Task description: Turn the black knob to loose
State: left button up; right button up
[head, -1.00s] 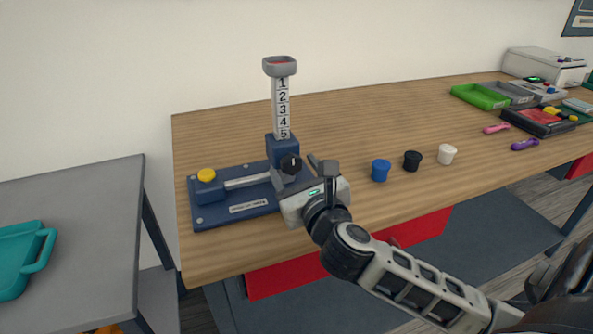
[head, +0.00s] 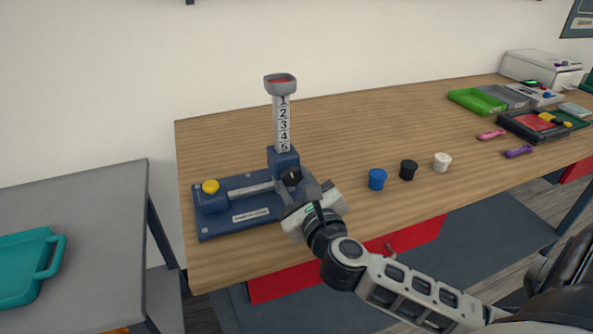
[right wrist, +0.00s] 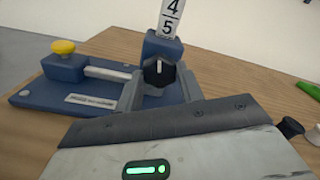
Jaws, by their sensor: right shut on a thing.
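The black knob (head: 291,177) sits on the front of the blue post of the blue fixture (head: 230,219). In the right wrist view the knob (right wrist: 158,72) shows a white pointer line that stands close to upright. My right gripper (head: 300,190) is shut on the knob, with one finger on each side of it. In the right wrist view the fingers (right wrist: 160,88) flank the knob. A numbered scale column (head: 283,122) with a grey cup on top rises from the post. The fixture also has a yellow button (head: 210,187) and a grey bar. My left gripper is not in view.
A blue cap (head: 377,179), a black cap (head: 408,169) and a white cap (head: 442,162) stand right of the fixture. Trays and tools, including a green tray (head: 477,101), lie farther right. The table between is clear.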

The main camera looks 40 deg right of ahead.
jog(key=n+p, duration=0.2)
jog(key=n, duration=0.1)
jog(key=shift+r+p, duration=0.2)
jog(key=shift+p, duration=0.15)
jog(key=n, duration=0.3)
jog(key=shift+f+n+p, duration=0.2)
jog(key=shift+n+p, duration=0.1)
jog(key=shift+p, duration=0.1)
jog(key=n, duration=0.4)
jog(key=shift+n, duration=0.3)
jog(key=n, duration=0.9)
jog(key=shift+n, duration=0.4)
jog(key=n, duration=0.3)
jog(key=shift+n, duration=0.4)
jog(key=n, duration=0.4)
jog(key=shift+n, duration=1.7)
